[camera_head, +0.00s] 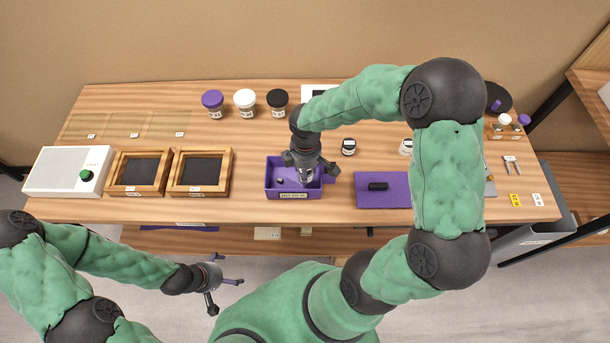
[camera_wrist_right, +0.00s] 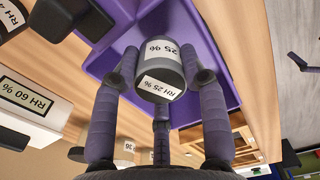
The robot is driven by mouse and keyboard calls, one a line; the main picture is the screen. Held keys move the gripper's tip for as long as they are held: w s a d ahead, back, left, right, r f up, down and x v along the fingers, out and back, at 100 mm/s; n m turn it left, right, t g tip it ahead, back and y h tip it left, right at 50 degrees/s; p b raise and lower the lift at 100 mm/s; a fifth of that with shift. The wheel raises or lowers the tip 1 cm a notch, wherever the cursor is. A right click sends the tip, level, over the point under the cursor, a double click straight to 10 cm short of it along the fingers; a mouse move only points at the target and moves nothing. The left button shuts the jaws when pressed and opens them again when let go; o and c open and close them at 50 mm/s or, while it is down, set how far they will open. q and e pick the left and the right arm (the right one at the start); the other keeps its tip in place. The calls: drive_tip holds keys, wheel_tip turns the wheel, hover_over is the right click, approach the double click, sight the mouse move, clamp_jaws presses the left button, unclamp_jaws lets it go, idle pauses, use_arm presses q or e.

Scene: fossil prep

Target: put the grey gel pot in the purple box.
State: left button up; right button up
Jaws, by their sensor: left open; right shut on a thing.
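The purple box (camera_head: 270,187) stands near the table's front edge, with a small dark thing inside it at the left. My right gripper (camera_head: 307,172) is over the box. In the right wrist view its fingers are shut on the grey gel pot (camera_wrist_right: 160,72), which bears "RH 25 %" labels. Purple walls and floor of the box (camera_wrist_right: 112,62) show behind the pot there. I cannot tell whether the pot touches the box floor. In the head view the gripper mostly hides the pot. My left gripper (camera_head: 226,289) is open and empty, in front of the table.
Right of the box lies a purple mat (camera_head: 400,199) with a black cylinder (camera_head: 378,186). Two small pots, one dark-lidded (camera_head: 349,146) and one white-lidded (camera_head: 406,146), stand behind. Two wooden-framed trays (camera_head: 227,171) are left. Three larger lidded jars (camera_head: 245,102) stand at the back.

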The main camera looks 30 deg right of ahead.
drive_tip(key=shift+w+f, duration=0.15)
drive_tip(key=shift+f, duration=0.1)
drive_tip(key=shift+w+d+f+b, duration=0.1)
drive_tip(key=shift+f+b, duration=0.3)
drive_tip(key=shift+f, duration=0.45)
drive_tip(key=shift+w+d+f+b, duration=0.1)
drive_tip(key=shift+f+b, duration=0.25)
drive_tip(key=shift+f, duration=0.5)
drive_tip(key=shift+f, duration=0.2)
drive_tip(key=o, duration=0.9)
drive_tip(key=shift+r, duration=0.1)
